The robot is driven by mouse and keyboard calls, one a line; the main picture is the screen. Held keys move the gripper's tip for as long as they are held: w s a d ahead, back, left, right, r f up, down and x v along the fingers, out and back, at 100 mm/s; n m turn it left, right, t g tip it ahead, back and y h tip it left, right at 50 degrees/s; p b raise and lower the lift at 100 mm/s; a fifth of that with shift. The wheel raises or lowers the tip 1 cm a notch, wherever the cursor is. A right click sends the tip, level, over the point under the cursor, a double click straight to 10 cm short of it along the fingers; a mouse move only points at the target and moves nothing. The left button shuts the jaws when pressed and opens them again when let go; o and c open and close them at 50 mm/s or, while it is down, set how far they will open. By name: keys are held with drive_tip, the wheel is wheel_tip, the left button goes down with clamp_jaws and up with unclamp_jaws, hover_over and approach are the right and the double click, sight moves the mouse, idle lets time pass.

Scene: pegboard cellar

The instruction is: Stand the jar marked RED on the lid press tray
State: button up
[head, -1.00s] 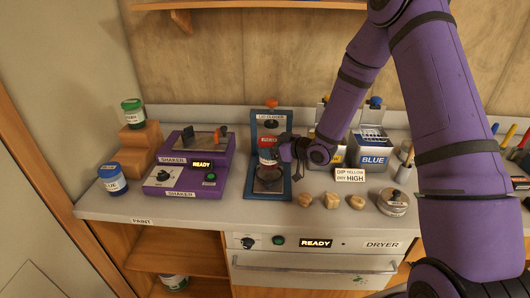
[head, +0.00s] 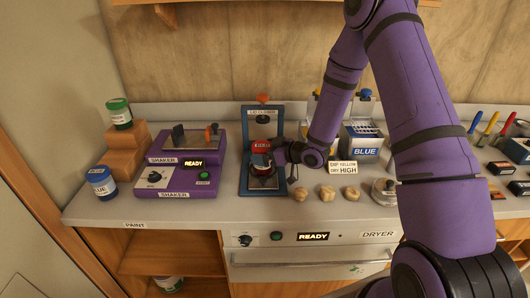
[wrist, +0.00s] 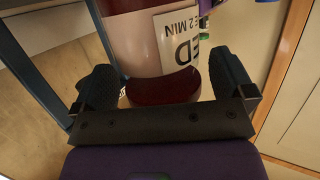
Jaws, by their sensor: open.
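The jar marked RED (head: 262,161) has a red lid and a white label. It stands upright on the tray of the blue-framed lid press (head: 246,183), under the orange knob. In the wrist view the jar (wrist: 160,45) shows close up, with the letters "ED" and "2 MIN" on its label. My gripper (head: 272,157) is open at the jar's right side. In the wrist view the fingers of my gripper (wrist: 163,88) are on either side of the jar, with gaps visible. The jar covers part of the tray.
A purple shaker (head: 177,180) stands left of the press, with a blue jar (head: 102,183) and a green-lidded jar (head: 119,113) beyond it.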

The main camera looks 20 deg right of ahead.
drive_tip(key=v, duration=1.2)
drive_tip(key=s+d+r+m+g+h, duration=0.15)
drive_tip(key=r+h, duration=0.35)
drive_tip(key=r, duration=0.5)
drive_tip(key=s+d+r+m+t+h, duration=0.1)
drive_tip(key=s+d+r+m+h, duration=0.2)
drive_tip(key=r+h, duration=0.5)
drive_tip(key=s+a+r+m+g+y, duration=0.1)
drive_tip(key=s+r, duration=0.4)
drive_tip(key=s, duration=0.7)
drive_tip(key=s+a+r+m+g+y, duration=0.2)
drive_tip(key=s+a+r+m+g, duration=0.1)
drive_tip(key=s, duration=1)
wheel_tip(320, 180, up, 3)
drive_tip(key=shift+a+r+g, duration=0.15)
drive_tip(key=shift+a+g, duration=0.3)
drive_tip(key=shift+a, duration=0.55)
drive_tip(key=shift+w, duration=0.1)
drive_tip(key=shift+c, duration=0.5)
